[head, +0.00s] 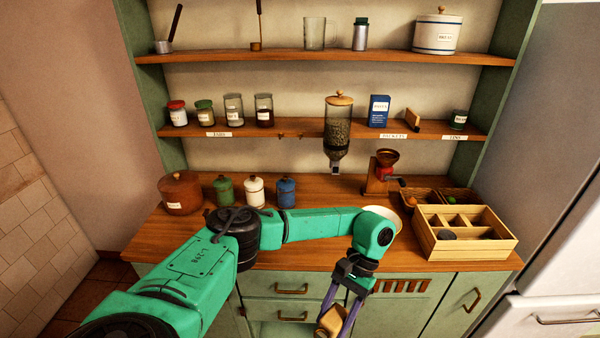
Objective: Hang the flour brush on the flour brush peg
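My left gripper (336,318) is at the bottom of the head view, in front of the cabinet and below the counter edge. It points down, and its purple fingers sit either side of a tan wooden piece (331,321). This looks like the flour brush, held between them; its lower part is cut off by the picture edge. Small dark pegs (281,135) show on the front edge of the middle shelf. I cannot tell which is the flour brush peg. My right gripper is not in view.
The wooden counter (150,240) holds several canisters, a coffee grinder (380,172) and a divided wooden box (465,250). A glass dispenser (337,130) hangs through the middle shelf (230,131), which carries jars and packets. My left arm crosses the counter's front.

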